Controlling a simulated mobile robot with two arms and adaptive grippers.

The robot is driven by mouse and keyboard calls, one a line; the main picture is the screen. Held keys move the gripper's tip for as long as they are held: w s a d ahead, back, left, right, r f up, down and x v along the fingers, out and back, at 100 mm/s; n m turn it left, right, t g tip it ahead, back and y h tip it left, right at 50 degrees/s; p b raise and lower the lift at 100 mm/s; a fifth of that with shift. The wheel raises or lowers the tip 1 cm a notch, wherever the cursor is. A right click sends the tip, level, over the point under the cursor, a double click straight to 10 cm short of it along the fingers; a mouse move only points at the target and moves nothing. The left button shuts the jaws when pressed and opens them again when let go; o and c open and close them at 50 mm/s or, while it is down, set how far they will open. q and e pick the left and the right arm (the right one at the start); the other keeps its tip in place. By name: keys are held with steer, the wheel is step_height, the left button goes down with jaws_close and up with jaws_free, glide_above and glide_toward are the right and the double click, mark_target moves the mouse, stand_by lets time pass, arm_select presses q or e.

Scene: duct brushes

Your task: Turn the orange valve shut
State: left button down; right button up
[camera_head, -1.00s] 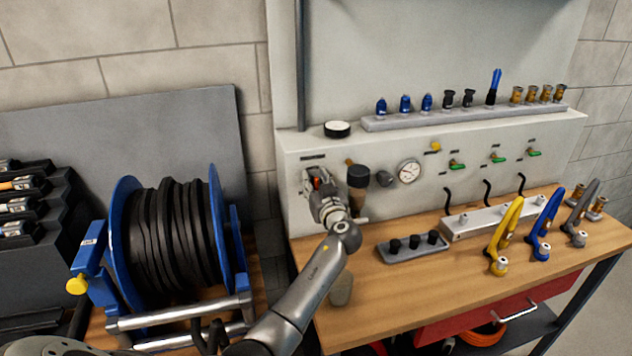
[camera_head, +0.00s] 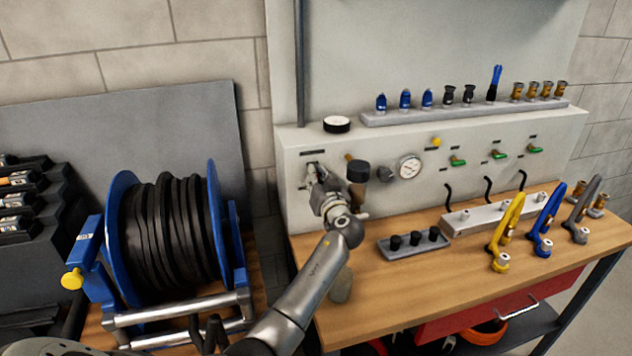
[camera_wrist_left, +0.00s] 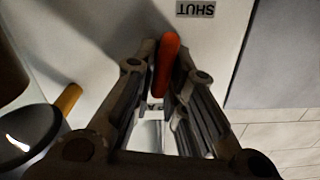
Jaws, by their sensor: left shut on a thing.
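The orange valve handle (camera_wrist_left: 167,62) shows in the left wrist view between the fingers of my left gripper (camera_wrist_left: 162,95). The gripper is shut on it. A label reading SHUT (camera_wrist_left: 195,9) is on the panel near the handle, upside down in this view. In the head view my left gripper (camera_head: 316,176) is against the left end of the grey panel, and the gripper and wrist hide the handle there. My right gripper is not in view.
A black-topped filter (camera_head: 358,171) and a gauge (camera_head: 409,167) are on the panel just right of my gripper. A hose reel (camera_head: 175,235) stands at the left. The wooden bench (camera_head: 385,290) holds coloured tools and a fittings block.

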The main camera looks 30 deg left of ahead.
arm_select(q)
steer(key=m, duration=0.1)
steer(key=m+b, duration=0.1)
steer(key=m, duration=0.1)
steer(key=shift+w+d+f+m, duration=0.15)
steer(key=shift+w+f+m, duration=0.05)
steer(key=shift+m, duration=0.1)
steer(key=m+b, duration=0.1)
steer(key=m, duration=0.2)
steer(key=shift+w+d+f+m, duration=0.1)
steer(key=shift+m, duration=0.2)
steer(key=shift+w+d+f+m+p, duration=0.15)
steer(key=shift+m+p, duration=0.15)
steer(key=shift+m, duration=1.05)
steer(key=shift+s+a+f+m+p, duration=0.1)
steer(key=shift+m+p, duration=0.2)
steer(key=shift+m, duration=1.1)
steer(key=shift+w+d+f+m+p, duration=0.15)
steer(key=shift+m+p, duration=0.15)
steer(key=shift+m, duration=1.05)
steer(key=shift+s+a, duration=0.1)
steer(key=c, duration=1.5)
jaws_free()
